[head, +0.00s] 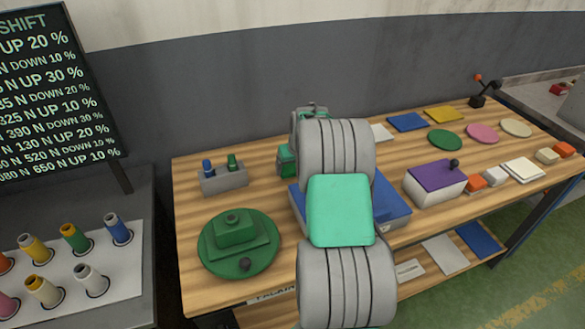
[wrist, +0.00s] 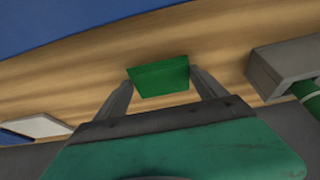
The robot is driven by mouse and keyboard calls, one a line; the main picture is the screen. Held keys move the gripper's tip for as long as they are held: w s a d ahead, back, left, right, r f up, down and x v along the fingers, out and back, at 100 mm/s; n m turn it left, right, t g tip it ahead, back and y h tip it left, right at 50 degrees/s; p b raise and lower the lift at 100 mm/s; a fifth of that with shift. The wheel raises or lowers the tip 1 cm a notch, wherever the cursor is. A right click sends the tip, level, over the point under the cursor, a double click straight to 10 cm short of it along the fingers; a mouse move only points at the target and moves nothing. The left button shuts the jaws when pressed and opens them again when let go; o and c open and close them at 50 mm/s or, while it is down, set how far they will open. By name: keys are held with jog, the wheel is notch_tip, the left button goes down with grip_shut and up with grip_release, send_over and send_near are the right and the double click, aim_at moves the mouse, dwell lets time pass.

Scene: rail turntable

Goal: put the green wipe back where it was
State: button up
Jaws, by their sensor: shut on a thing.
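The green wipe (wrist: 160,80) shows in the wrist view as a small green block between my two fingertips. My gripper (wrist: 161,77) is shut on it from both sides. Bare wooden table top (head: 190,280) shows around the wipe; I cannot tell whether the wipe touches it. In the head view my arm covers most of the gripper, and I cannot make out the wipe for sure there.
A grey rack (head: 224,180) with a blue and a green piece stands left of my gripper. A green stepped turntable (head: 238,243) is at front left. A purple-topped box (head: 435,182) stands to the right. Coloured flat pieces lie at the back right.

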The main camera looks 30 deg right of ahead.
jog(key=shift+f, duration=0.6)
jog(key=shift+f, duration=0.1)
